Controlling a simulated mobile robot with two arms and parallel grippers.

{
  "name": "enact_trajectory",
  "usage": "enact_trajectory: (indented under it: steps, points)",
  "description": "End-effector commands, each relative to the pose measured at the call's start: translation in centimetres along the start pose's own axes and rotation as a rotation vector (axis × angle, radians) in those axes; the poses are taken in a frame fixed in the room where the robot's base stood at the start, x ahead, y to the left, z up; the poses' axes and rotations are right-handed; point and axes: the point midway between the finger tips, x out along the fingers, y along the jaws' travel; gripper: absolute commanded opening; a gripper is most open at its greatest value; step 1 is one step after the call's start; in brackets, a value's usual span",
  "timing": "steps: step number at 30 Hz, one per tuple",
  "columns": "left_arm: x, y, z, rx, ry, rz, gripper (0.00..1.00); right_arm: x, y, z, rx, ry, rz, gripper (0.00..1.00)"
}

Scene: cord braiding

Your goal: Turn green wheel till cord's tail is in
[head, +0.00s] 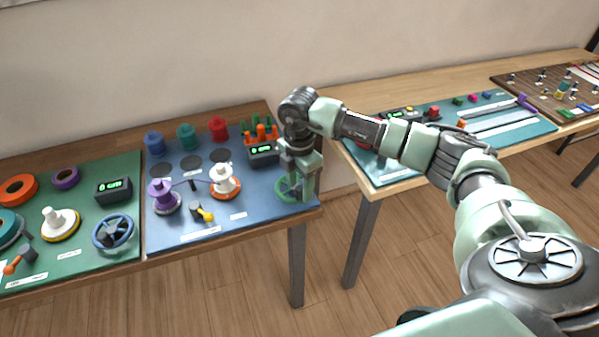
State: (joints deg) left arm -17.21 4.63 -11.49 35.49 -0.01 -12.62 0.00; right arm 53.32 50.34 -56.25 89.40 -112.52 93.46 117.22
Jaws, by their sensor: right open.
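The green wheel (286,190) lies at the right front corner of the blue mat (243,205). My right gripper (302,193) points down over its right side and hides part of it. The gripper is open; whether its fingers touch the wheel I cannot tell. A thin purple cord (196,182) runs between a purple spool (163,196) and a white spool with an orange base (224,181). The cord's tail cannot be made out. My left gripper is not in view.
A small black display box (263,155) with green digits stands behind the wheel, with orange and green pegs near it. A yellow-knobbed crank (202,213) sits at the mat's front. A green mat (95,243) with a blue handwheel (113,232) lies left. A gap separates this table from the right one.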

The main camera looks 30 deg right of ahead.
Motion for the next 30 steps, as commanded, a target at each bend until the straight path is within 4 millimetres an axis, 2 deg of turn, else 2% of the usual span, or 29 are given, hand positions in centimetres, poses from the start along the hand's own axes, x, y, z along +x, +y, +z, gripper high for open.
enact_trajectory:
  steps: [6,14,19,21,22,24,30]
  points:
    - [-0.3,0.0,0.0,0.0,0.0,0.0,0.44,1.6,0.0,-0.1,-0.002,0.0,0.0,0.48]
    - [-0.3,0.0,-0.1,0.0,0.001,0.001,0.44,1.7,0.0,-0.1,-0.003,0.001,0.001,0.48]
    - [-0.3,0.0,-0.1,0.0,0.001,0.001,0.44,1.6,0.0,-0.1,-0.003,0.001,0.001,0.01]
    - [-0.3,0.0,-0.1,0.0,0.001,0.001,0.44,1.6,0.0,-0.1,-0.002,0.001,0.001,0.0]
    - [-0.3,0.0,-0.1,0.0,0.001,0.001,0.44,1.6,0.0,-0.1,-0.002,0.001,0.001,0.17]
    - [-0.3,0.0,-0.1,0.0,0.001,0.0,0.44,1.6,0.0,-0.1,-0.002,0.001,0.001,0.0]
    - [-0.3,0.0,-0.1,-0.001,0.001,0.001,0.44,1.6,0.0,-0.1,-0.002,0.001,0.001,0.0]
